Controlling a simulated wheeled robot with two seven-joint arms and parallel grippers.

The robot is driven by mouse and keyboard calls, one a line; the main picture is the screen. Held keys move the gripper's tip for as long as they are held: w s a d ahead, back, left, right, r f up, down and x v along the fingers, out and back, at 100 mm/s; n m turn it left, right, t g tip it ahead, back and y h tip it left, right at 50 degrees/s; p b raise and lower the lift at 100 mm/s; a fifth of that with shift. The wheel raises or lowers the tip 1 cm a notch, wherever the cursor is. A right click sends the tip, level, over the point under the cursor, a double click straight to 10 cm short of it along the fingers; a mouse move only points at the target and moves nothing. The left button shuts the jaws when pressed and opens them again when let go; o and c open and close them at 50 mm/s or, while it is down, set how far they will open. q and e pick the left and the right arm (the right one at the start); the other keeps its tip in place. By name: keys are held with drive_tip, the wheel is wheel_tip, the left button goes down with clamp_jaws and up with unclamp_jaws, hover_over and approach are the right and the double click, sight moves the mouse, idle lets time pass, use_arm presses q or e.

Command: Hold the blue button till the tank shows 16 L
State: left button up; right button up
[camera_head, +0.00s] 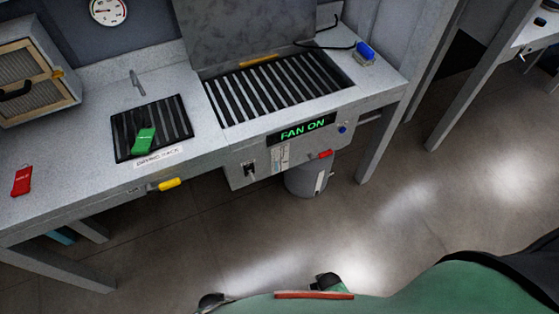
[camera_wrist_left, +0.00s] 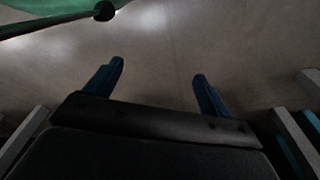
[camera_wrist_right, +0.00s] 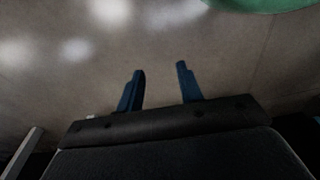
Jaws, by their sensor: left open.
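A small blue button (camera_head: 343,129) sits on the front panel of the bench, right of a green-lit display (camera_head: 302,130) that reads "FAN ON". A second blue part (camera_head: 365,51) stands on a grey block at the bench's back right corner. A grey cylinder (camera_head: 306,182), possibly the tank, stands under the panel; I see no litre reading. My left gripper (camera_wrist_left: 158,70) is open and empty above bare floor. My right gripper (camera_wrist_right: 160,69) is open with a narrower gap, also empty above floor. Neither gripper's fingers show clearly in the head view.
The panel also carries a red part (camera_head: 325,154) and a black switch (camera_head: 249,168). A yellow handle (camera_head: 169,184) sticks out from the bench front. A green tag (camera_head: 143,140) lies on a small grate, a red tag (camera_head: 22,181) at left. Floor in front is clear.

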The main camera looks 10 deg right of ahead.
drive_tip(key=shift+a, duration=0.5)
drive_tip(key=c, duration=0.6)
drive_tip(key=shift+a, duration=0.15)
clamp_jaws()
use_arm(q)
drive_tip(key=shift+w+r, duration=0.2)
drive_tip(key=shift+w, duration=0.7)
use_arm(e)
drive_tip(key=shift+a, duration=0.2)
